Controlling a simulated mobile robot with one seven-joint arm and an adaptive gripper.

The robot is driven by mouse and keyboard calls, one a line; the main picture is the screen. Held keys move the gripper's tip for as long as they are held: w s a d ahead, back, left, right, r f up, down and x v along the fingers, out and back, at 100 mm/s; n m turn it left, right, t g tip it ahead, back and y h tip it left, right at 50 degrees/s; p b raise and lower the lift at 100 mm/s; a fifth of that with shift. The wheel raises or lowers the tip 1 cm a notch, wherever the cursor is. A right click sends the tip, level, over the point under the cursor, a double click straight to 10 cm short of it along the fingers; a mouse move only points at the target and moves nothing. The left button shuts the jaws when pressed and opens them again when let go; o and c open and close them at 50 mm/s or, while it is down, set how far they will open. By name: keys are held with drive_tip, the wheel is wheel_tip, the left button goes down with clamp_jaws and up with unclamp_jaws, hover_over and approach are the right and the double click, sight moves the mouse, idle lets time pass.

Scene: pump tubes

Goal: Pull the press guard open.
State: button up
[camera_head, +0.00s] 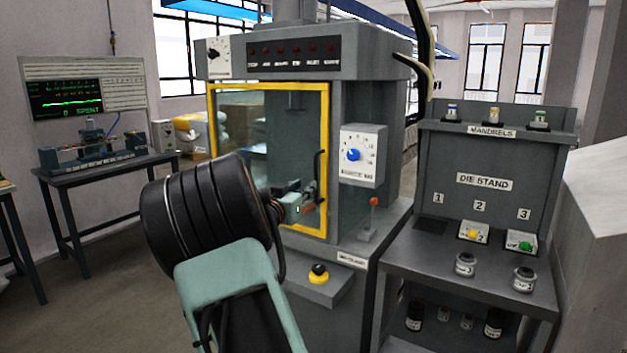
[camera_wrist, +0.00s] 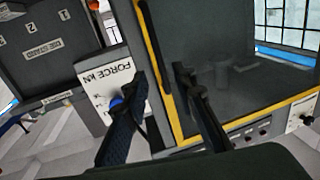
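The press guard (camera_head: 268,90) is a clear panel in a yellow frame on the front of the grey press, and it looks shut. Its dark upright handle (camera_head: 319,177) is on the right side of the frame. My gripper (camera_head: 306,200) is in front of the lower right of the guard, by the handle. In the wrist view my gripper (camera_wrist: 160,75) is open, its two dark fingers apart on either side of the yellow frame edge (camera_wrist: 168,85). The dark handle (camera_wrist: 152,45) shows between the fingertips; I cannot tell whether they touch it.
A white force box with a blue knob (camera_head: 353,155) is right of the guard. The die stand (camera_head: 485,185) is close on the right. Open floor lies at left.

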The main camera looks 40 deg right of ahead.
hover_over(316, 199)
drive_tip(key=shift+w+d, duration=0.15)
drive_tip(key=shift+w, duration=0.1)
idle(0.3)
clamp_jaws()
